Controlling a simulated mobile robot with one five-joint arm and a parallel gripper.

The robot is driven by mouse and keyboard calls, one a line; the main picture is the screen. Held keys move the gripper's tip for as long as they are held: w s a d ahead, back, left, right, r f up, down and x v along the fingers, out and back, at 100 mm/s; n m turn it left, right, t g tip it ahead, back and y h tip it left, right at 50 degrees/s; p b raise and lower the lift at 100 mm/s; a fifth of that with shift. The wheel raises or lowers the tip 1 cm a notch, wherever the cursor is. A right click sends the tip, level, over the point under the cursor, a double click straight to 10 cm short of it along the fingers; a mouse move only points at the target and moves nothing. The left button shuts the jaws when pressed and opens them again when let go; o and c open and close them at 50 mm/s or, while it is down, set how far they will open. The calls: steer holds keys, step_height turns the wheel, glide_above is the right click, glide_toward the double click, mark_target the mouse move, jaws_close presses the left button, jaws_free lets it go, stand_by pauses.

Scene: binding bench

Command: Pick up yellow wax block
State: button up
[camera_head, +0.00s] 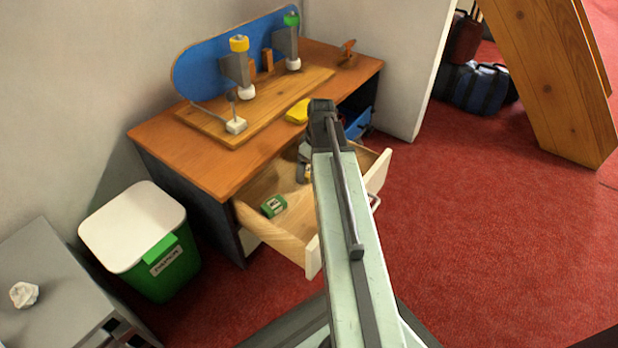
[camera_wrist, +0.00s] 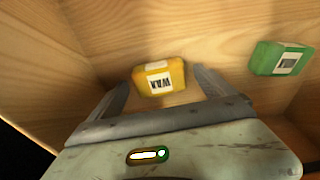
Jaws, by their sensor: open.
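The yellow wax block (camera_wrist: 160,78), with a white label reading "WAX", lies on the wooden floor of the open drawer (camera_head: 285,236). In the head view my arm hides most of the block, and only a small yellow bit (camera_head: 308,175) shows beside my gripper. In the wrist view my gripper (camera_wrist: 165,88) is open, with one finger on each side of the block. The block sits between the fingertips with gaps beside it; whether either finger touches it I cannot tell.
A green labelled block (camera_head: 273,206) lies in the same drawer, right of my gripper in the wrist view (camera_wrist: 281,58). Drawer walls stand close around. Above is the wooden bench top (camera_head: 190,160) with a yellow item (camera_head: 298,111) near its edge. A green bin (camera_head: 165,268) stands left.

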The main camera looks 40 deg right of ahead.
steer(key=shift+r, duration=0.1)
steer(key=c, duration=1.5)
